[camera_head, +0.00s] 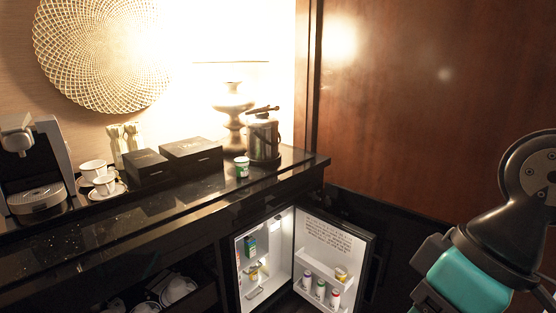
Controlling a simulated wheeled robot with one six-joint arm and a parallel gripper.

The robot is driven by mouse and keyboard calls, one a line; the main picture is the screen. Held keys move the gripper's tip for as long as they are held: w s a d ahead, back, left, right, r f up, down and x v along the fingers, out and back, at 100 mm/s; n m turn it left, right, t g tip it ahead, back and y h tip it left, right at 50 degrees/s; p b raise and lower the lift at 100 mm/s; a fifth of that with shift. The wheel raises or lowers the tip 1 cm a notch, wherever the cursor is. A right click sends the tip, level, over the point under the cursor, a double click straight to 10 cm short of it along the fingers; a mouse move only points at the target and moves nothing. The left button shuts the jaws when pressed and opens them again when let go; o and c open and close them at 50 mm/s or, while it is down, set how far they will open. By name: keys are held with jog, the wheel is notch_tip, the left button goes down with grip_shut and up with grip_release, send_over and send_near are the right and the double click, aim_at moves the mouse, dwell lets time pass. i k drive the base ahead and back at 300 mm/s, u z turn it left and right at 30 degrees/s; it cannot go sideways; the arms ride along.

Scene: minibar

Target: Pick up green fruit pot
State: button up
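A small pot (242,167), green and white, stands upright on the dark counter, in front of the metal ice bucket and right of the black boxes. It is the only green pot I can make out on the counter, and its label is too small to read. My arm shows at the right edge, dark with a teal section, well apart from the pot and in front of the wooden panel. It runs out of the frame at the bottom. No gripper fingertips show.
The counter (160,214) carries a coffee machine (40,170), white cups (104,185), black boxes (192,153), a lamp (233,115) and the ice bucket (263,138). Below, the minibar door (332,243) stands open with small bottles in it. The counter's front strip is clear.

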aim_at(242, 163)
jog(key=z, duration=0.25)
jog(key=i, duration=0.85)
jog(key=u, duration=0.55)
jog(key=i, duration=0.85)
jog(key=u, duration=0.6)
